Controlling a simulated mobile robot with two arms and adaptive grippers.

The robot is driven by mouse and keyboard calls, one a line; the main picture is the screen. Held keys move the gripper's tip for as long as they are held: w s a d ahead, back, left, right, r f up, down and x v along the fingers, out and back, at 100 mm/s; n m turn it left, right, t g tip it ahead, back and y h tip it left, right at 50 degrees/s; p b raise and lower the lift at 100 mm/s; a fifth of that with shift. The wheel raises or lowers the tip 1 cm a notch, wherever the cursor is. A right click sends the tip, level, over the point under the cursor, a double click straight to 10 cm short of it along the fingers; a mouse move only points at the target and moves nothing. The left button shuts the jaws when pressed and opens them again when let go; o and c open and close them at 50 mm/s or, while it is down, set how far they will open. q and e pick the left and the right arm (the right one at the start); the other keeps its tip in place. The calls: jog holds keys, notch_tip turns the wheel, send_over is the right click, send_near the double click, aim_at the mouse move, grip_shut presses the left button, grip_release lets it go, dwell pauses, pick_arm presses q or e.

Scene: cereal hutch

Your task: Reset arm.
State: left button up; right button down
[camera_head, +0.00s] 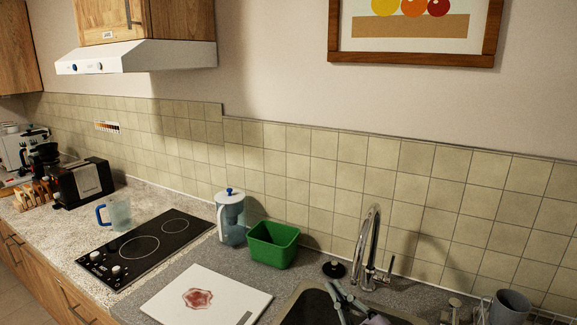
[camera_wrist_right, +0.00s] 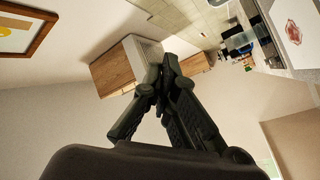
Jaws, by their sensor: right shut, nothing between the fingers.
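My right gripper (camera_wrist_right: 165,62) fills the middle of the right wrist view, its dark fingers drawn together at the tips with nothing between them. In the head view it shows small and grey at the bottom (camera_head: 338,291), in front of the sink, its fingertips pointing up and to the left. The right wrist view is turned on its side, with the wall, wooden cabinet and hood beyond the fingers. My left gripper is in neither view.
A white board (camera_head: 215,305) with a red stain lies left of the sink (camera_head: 300,297). A green bin (camera_head: 272,245), a blue-lidded pitcher (camera_head: 230,218) and a tap (camera_head: 370,245) stand behind. A cooktop (camera_head: 145,248), mug (camera_head: 118,213) and toaster (camera_head: 85,182) are farther left. A grey cup (camera_head: 510,307) stands right.

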jog(key=s+d+f+m+g+h, duration=0.3)
jog(key=s+f, duration=0.3)
jog(key=s+d+f+m+g+h, duration=0.3)
jog(key=s+d+f+m, duration=0.1)
jog(key=s+f, duration=0.2)
jog(key=s+d+f+m+g+h, duration=0.3)
jog(key=s+d+f+m, duration=0.1)
jog(key=s+f, duration=0.2)
jog(key=shift+s+f+g+h, duration=0.15)
jog(key=shift+s+f+g, duration=0.05)
jog(key=shift+f, duration=0.25)
jog(key=shift+s+f+g+h, duration=0.15)
jog(key=shift+f+g, duration=0.05)
jog(key=shift+f, duration=0.25)
jog(key=s+f+g+y, duration=0.1)
jog(key=s+f+g, duration=0.3)
jog(key=s, duration=0.7)
jog(key=s+f+g+b, duration=0.1)
jog(key=s+f+b, duration=0.1)
jog(key=f, duration=1.4)
jog(key=s+f+g+b, duration=0.1)
jog(key=f+b, duration=0.1)
jog(key=f, duration=1.4)
jog(key=s+d+f+g+b, duration=0.1)
jog(key=s+d+f+b, duration=0.1)
jog(key=s+f, duration=1.4)
jog(key=shift+f+b, duration=0.6)
jog(key=shift+b, duration=0.1)
